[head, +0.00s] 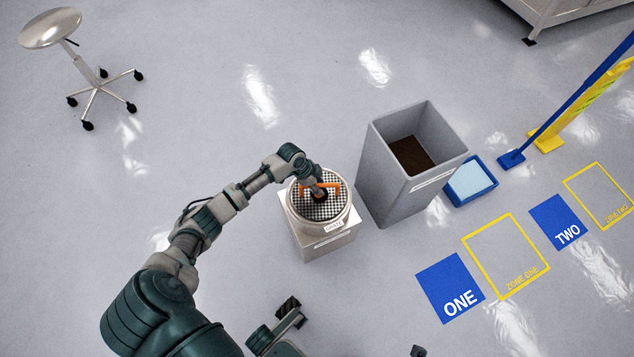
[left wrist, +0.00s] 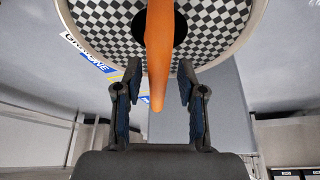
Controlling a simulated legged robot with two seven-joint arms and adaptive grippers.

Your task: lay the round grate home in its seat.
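The round grate (head: 308,208) is a black-and-white checkered disc with an orange handle (head: 333,187). It lies inside the pale round rim of a square pedestal (head: 325,245) in the head view. The left wrist view shows the checkered grate (left wrist: 105,22) with a dark round patch at its middle, and the orange handle (left wrist: 159,55) in front. My left gripper (left wrist: 159,75) is open, one finger on each side of the handle, with gaps to it. In the head view my left gripper (head: 319,193) is over the grate and hides part of it.
A tall grey bin (head: 393,180) with a dark brown inside stands just right of the pedestal. A blue tray (head: 470,182) lies beyond it. Floor mats ONE (head: 450,285) and TWO (head: 558,222) and yellow outlines lie at right. A stool (head: 75,62) stands far left. Floor behind the pedestal is clear.

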